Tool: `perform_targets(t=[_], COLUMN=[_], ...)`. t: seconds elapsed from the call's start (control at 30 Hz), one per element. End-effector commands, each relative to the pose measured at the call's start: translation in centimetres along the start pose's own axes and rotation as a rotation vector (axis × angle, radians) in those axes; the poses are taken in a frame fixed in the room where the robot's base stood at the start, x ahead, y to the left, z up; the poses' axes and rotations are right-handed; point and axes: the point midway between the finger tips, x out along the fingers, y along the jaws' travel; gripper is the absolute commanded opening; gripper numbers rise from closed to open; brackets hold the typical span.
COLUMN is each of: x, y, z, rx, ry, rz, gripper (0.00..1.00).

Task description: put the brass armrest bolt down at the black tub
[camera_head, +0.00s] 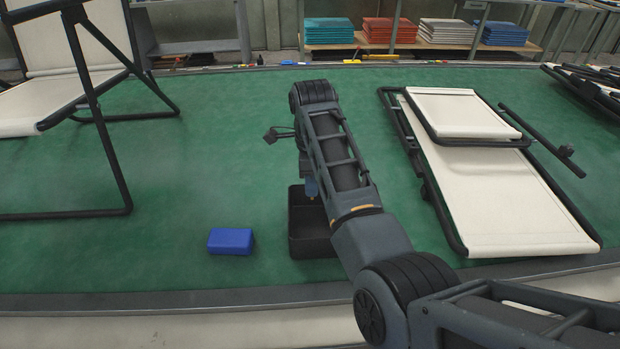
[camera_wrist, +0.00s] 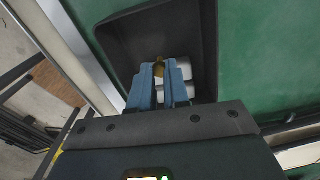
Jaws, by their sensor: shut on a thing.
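The black tub (camera_head: 308,246) stands on the green table near its front edge, partly hidden behind my arm. My gripper (camera_head: 312,188) points down over the tub, its blue fingertips at or inside the rim. In the wrist view my gripper (camera_wrist: 159,78) is shut on the brass armrest bolt (camera_wrist: 159,65), whose end shows between the blue fingers. The dark tub wall (camera_wrist: 200,35) surrounds the fingers there. White pieces (camera_wrist: 184,72) lie in the tub beside the fingers. Whether the bolt touches the tub floor I cannot tell.
A blue block (camera_head: 231,241) lies left of the tub. A folded cream lounger (camera_head: 505,200) lies to the right with a loose black bar (camera_head: 540,140) beside it. A lounger with black legs (camera_head: 95,110) stands at left.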

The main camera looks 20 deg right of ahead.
Motion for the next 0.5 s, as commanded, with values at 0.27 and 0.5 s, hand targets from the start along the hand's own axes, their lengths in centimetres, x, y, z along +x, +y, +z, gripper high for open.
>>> perform_targets(t=[0.27,0.5], x=[0.9,3.5], y=[0.0,0.0], z=[0.1,0.1], rx=[0.0,0.0], ry=[0.001,0.001], rz=[0.001,0.001], gripper=[0.0,0.0])
